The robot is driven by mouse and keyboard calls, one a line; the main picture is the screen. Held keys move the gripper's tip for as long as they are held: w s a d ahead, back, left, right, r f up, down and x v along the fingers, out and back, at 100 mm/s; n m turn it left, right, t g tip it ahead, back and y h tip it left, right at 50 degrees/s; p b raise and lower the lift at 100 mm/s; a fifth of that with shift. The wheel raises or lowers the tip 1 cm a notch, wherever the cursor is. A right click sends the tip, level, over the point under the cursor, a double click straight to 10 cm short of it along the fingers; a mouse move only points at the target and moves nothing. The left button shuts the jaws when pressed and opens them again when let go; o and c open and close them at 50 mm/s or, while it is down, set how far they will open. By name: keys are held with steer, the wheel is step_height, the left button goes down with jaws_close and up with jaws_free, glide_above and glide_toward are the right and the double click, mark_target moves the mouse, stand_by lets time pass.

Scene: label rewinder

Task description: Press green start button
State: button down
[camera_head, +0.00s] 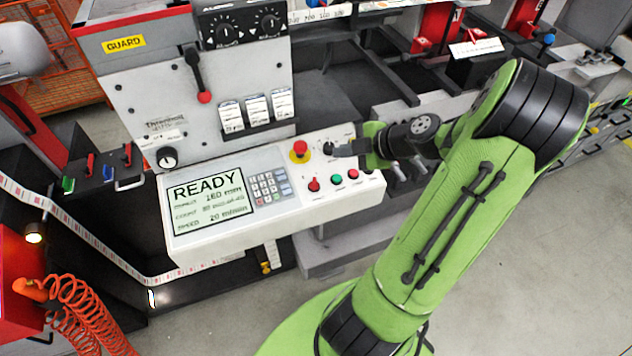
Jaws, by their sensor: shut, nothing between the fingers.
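The green start button (337,180) sits on the sloped white control panel (215,244), between a red knob (314,184) on its left and a red button (353,174) on its right. My gripper (330,149) is shut and empty. Its dark fingertips point left, just above the green button in the picture and right of the red emergency stop (299,150) on its yellow base. The gripper covers part of the panel's upper right. I cannot tell how high the fingertips are above the panel surface. The display (211,206) reads READY.
A keypad (268,188) is right of the display. A red-tipped lever (203,92) hangs on the upright grey face behind the panel. An orange coiled hose (85,310) is at lower left. Open floor (500,270) lies at lower right.

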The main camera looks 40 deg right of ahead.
mark_target(337, 178)
steer(key=f+b, duration=0.1)
steer(key=f, duration=0.1)
steer(key=f+b, duration=0.2)
steer(key=f, duration=0.1)
steer(key=w+d+f+b, duration=0.1)
steer(key=f+b, duration=0.1)
steer(key=f, duration=0.1)
steer(key=shift+d+f, duration=0.1)
steer(key=shift+f, duration=0.15)
steer(key=shift+f+b, duration=0.25)
steer(key=shift+b, duration=0.15)
stand_by(1.7)
steer(key=shift+w+f+b, duration=0.1)
steer(key=shift+f+b, duration=0.35)
steer(key=shift+b, duration=0.35)
steer(key=shift+f+b, duration=0.35)
steer(key=shift+b, duration=0.25)
stand_by(0.4)
steer(key=shift+r+p, duration=0.3)
steer(key=shift+r, duration=0.55)
